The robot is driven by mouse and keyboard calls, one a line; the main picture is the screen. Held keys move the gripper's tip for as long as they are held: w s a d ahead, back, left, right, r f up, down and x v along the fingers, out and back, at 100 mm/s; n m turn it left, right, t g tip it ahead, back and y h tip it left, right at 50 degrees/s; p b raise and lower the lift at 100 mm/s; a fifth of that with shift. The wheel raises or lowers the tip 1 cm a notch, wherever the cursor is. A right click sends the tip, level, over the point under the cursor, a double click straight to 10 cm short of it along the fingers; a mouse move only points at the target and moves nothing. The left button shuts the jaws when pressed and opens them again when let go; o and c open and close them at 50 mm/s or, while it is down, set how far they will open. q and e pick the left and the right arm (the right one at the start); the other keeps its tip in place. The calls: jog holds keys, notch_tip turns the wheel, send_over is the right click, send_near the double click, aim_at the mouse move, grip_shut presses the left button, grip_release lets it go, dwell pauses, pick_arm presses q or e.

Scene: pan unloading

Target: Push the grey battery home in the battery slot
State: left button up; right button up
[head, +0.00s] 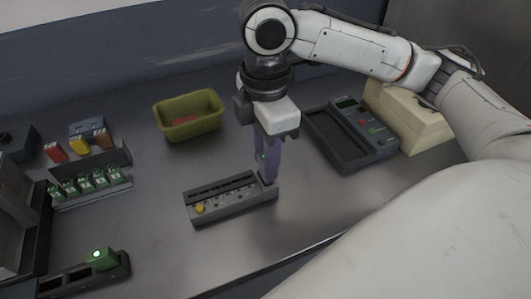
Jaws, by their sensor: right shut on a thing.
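My right gripper (267,151) points down above the right end of a long grey block (232,201). The lower end of this piece meets the block's right end. Whether it is fully seated there I cannot tell. The block has a row of small marks and a yellow knob at its left end. A dark rack with openings (76,281) at the lower left holds a green block with a lit light. My left gripper is not in view.
An olive bin (189,124) with something red in it stands behind. A grey device with a screen and buttons (373,138) stands right, beside cream boxes (411,118). A rack of green pieces (92,190) is at the left. The front middle of the table is clear.

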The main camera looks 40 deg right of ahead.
jog(key=shift+f, duration=1.35)
dwell(0.7)
jog(key=shift+r+p, duration=0.15)
jog(key=shift+p, duration=0.4)
dwell(1.1)
jog(key=o, duration=1.1)
jog(key=shift+f, duration=0.25)
jog(key=shift+o, duration=0.2)
notch_tip(320, 180, up, 11)
jog(key=shift+f+p, duration=0.2)
jog(key=shift+p, duration=0.45)
